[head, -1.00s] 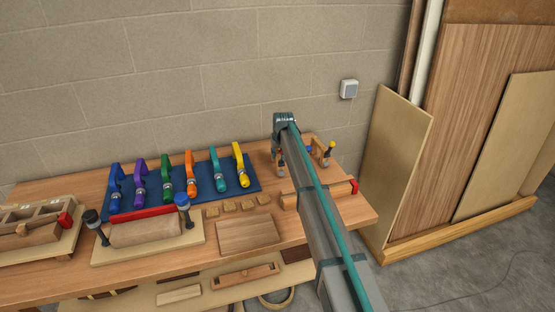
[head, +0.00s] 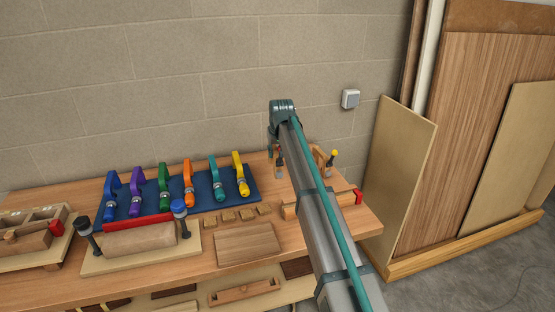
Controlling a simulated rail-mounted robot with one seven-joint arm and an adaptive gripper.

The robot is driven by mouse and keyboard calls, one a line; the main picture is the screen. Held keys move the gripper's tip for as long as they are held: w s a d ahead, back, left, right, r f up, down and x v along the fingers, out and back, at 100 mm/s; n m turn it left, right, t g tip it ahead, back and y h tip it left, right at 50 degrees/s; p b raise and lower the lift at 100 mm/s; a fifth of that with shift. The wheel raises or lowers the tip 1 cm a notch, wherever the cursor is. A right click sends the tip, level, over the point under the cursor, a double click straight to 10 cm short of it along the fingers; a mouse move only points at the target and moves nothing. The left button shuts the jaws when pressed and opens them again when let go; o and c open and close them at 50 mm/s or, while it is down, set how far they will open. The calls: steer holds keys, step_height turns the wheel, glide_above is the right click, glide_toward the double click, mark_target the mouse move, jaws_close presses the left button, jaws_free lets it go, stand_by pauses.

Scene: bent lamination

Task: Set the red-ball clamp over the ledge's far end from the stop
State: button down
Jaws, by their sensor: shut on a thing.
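My gripper (head: 275,146) hangs from the arm's end above the back of the bench, partly hidden by my own arm. It is shut on a small dark-handled clamp with a reddish spot near its top (head: 279,154), which looks like the red-ball clamp. Its jaws are too small to make out. A wooden bar (head: 289,211) with a red block (head: 358,197) at its right end lies on the bench's right side, its middle behind my arm. It looks like the ledge and its stop. A clamp with a yellow ball (head: 333,153) stands at a wooden holder (head: 319,158) right of my gripper.
A blue board (head: 207,207) carries several coloured clamps. Left of my arm are small wood blocks (head: 246,214), a flat board (head: 247,244) and a curved form (head: 150,238) with two upright clamps. The wall rises close behind; sheet panels (head: 400,180) lean at the right.

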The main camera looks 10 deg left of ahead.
steer(key=s+a+p+v, duration=0.1)
steer(key=p+v, duration=0.1)
steer(key=v, duration=0.7)
steer(key=shift+s+a, duration=0.2)
steer(key=shift+s, duration=0.35)
steer(key=shift+a+r, duration=0.1)
steer(key=shift+r, duration=0.05)
